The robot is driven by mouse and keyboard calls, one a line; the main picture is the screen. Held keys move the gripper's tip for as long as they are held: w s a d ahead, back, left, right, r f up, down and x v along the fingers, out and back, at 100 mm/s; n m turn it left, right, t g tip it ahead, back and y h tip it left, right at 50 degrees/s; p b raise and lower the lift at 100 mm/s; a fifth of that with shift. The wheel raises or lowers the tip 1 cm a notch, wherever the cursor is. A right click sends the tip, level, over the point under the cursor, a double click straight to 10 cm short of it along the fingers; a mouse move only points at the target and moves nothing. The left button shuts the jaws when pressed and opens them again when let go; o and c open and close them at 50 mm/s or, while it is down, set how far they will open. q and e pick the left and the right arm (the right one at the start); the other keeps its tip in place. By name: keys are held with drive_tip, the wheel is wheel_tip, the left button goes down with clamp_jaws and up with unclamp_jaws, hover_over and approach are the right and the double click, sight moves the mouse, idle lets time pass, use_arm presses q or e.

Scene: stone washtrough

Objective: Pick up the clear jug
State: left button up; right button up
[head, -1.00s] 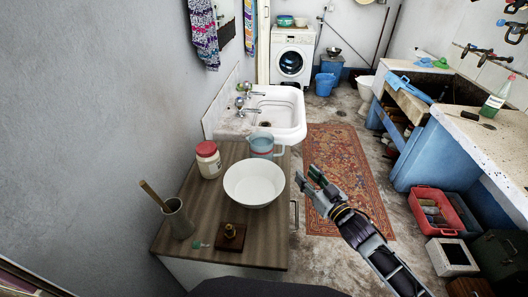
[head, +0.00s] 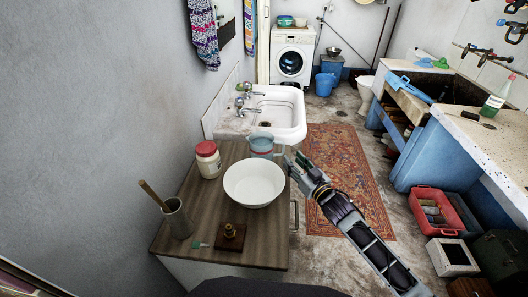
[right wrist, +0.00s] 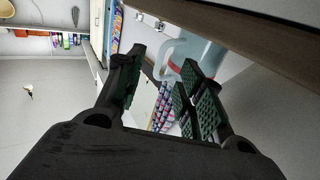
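The clear jug (head: 262,145), bluish and see-through, stands upright at the far right corner of the wooden cabinet top, behind a white bowl. It also shows in the right wrist view (right wrist: 203,50), partly hidden behind a fingertip, with its handle toward the fingers. My right gripper (head: 291,160) is just right of the jug at the cabinet's edge, pointing toward it. In the right wrist view its fingers (right wrist: 163,72) are apart with nothing held between them. My left gripper is in neither view.
The white bowl (head: 254,184) sits close in front of the jug. A red-lidded jar (head: 208,160) stands to its left on the cabinet top (head: 205,216). A white sink (head: 283,108) is just behind. The rug (head: 345,165) lies on open floor to the right.

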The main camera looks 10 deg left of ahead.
sight(267, 149)
drive_tip(key=shift+w+a, duration=0.15)
drive_tip(key=shift+w, duration=0.05)
drive_tip(key=shift+w+a, duration=0.1)
drive_tip(key=shift+r+x, duration=0.15)
drive_tip(key=shift+x, duration=0.6)
drive_tip(key=shift+r+x, duration=0.2)
drive_tip(key=shift+x, duration=1.5)
drive_tip(key=shift+a, duration=0.1)
drive_tip(key=shift+c, duration=0.5)
drive_tip(key=c, duration=0.7)
clamp_jaws()
drive_tip(key=shift+r, duration=0.1)
